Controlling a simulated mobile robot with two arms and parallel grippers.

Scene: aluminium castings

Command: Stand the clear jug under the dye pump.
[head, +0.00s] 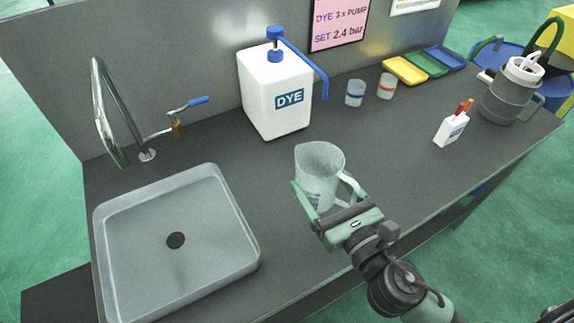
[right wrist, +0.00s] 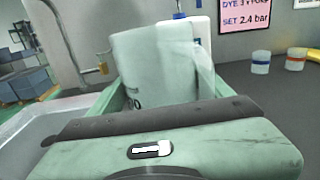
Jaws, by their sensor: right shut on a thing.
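The clear jug (head: 319,165) is upright between the fingers of my right gripper (head: 328,197), which is shut on it, in front of and right of the dye bottle. It also shows in the right wrist view (right wrist: 155,65), with the gripper's palm across the near side. I cannot tell whether the jug's base touches the counter. The white dye container (head: 272,95) stands at the back of the counter. Its blue pump (head: 275,45) has a spout (head: 312,75) reaching out to the right and down. My left gripper is not in view.
A sink (head: 175,240) with a tap (head: 110,115) is at the left. Two small cups (head: 355,93) (head: 387,86) stand right of the spout. Coloured trays (head: 425,65), a white marker holder (head: 451,129) and a grey canister (head: 512,92) are further right. The dark counter (head: 400,150) between is clear.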

